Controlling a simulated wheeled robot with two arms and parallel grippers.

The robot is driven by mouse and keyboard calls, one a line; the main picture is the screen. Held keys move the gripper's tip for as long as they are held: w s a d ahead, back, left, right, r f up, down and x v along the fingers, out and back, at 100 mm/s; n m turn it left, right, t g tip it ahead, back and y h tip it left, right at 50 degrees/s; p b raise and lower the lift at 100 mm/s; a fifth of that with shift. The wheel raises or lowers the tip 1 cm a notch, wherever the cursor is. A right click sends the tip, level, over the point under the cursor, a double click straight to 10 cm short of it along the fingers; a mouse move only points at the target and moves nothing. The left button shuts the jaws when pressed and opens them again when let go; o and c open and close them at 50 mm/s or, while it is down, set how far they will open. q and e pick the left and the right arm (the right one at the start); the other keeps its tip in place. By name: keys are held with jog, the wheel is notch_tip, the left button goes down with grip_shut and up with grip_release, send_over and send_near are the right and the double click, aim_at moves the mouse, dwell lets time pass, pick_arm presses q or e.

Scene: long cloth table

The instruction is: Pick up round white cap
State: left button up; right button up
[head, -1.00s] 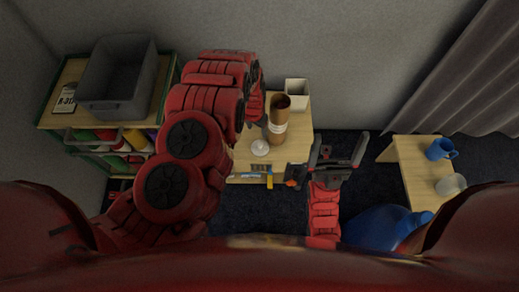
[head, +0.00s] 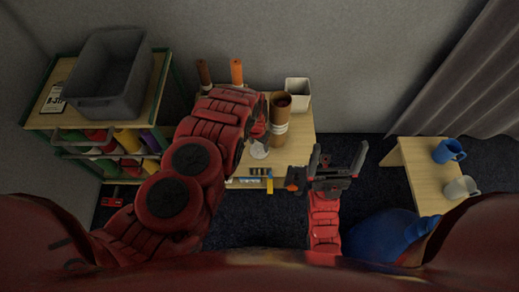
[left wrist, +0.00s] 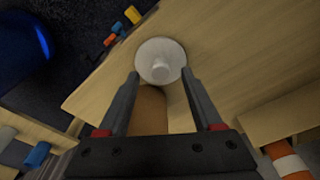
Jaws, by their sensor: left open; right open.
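The round white cap (head: 259,151) sits on the small wooden table, partly hidden by my left gripper (head: 259,136) in the head view. In the left wrist view the cap (left wrist: 160,58) shows as a white disc with a raised centre knob. My left gripper (left wrist: 160,73) is open, with its fingertips at the near left and right edges of the cap. I cannot tell whether they touch it. My right gripper (head: 335,165) is open and empty, right of the table.
A white square pot (head: 298,92) stands behind the tube. Small coloured items (left wrist: 121,27) lie along the table's front edge. A shelf with a grey bin (head: 108,70) stands at the left. A second wooden table (head: 418,165) at the right holds a blue mug (head: 446,150).

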pick_arm(q)
jog(key=shift+w+f, duration=0.2)
jog(key=shift+f, duration=0.75)
grip_shut()
